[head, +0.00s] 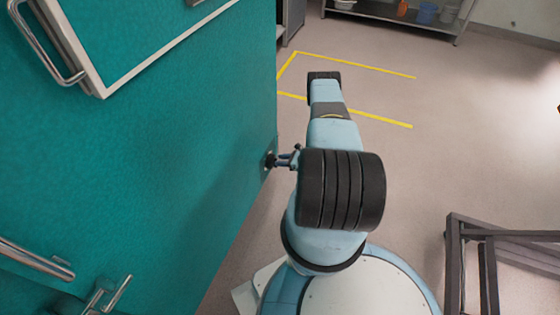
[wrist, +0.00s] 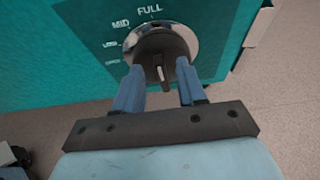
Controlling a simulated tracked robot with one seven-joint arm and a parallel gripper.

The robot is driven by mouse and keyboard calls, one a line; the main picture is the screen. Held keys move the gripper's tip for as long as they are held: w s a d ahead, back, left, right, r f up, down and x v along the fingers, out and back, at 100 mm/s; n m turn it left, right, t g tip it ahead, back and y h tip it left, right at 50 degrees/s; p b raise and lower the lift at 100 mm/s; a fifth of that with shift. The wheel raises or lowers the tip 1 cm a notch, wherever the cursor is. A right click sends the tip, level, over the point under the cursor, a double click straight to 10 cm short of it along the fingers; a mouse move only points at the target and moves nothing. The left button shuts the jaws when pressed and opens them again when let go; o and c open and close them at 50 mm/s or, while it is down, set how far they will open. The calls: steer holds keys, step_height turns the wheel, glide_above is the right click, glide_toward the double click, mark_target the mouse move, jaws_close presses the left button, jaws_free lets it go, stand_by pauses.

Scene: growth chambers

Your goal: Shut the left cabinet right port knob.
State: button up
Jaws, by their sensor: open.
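The port knob (wrist: 171,44) is in the upper middle of the wrist view, a round silver dial with a dark raised grip on the teal cabinet face. The grip stands roughly upright, in line with the label FULL above it. MID and lower marks run down the left side. My gripper (wrist: 160,68) is open, with one blue finger on each side of the grip. I cannot tell whether the fingers touch it. In the head view my gripper (head: 287,158) is at the cabinet's right edge, and the knob (head: 269,160) shows as a small dark shape there.
The teal cabinet (head: 190,150) fills the left, with a white-framed panel (head: 148,50) and metal handles (head: 35,260). Open floor with yellow lines (head: 350,64) lies beyond my arm. A dark metal frame (head: 485,235) stands at lower right, and a shelf (head: 395,14) at the back.

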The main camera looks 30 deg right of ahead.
steer(key=shift+w+a+f, duration=0.25)
steer(key=shift+w+a, duration=0.15)
steer(key=shift+w, duration=0.1)
jaws_close()
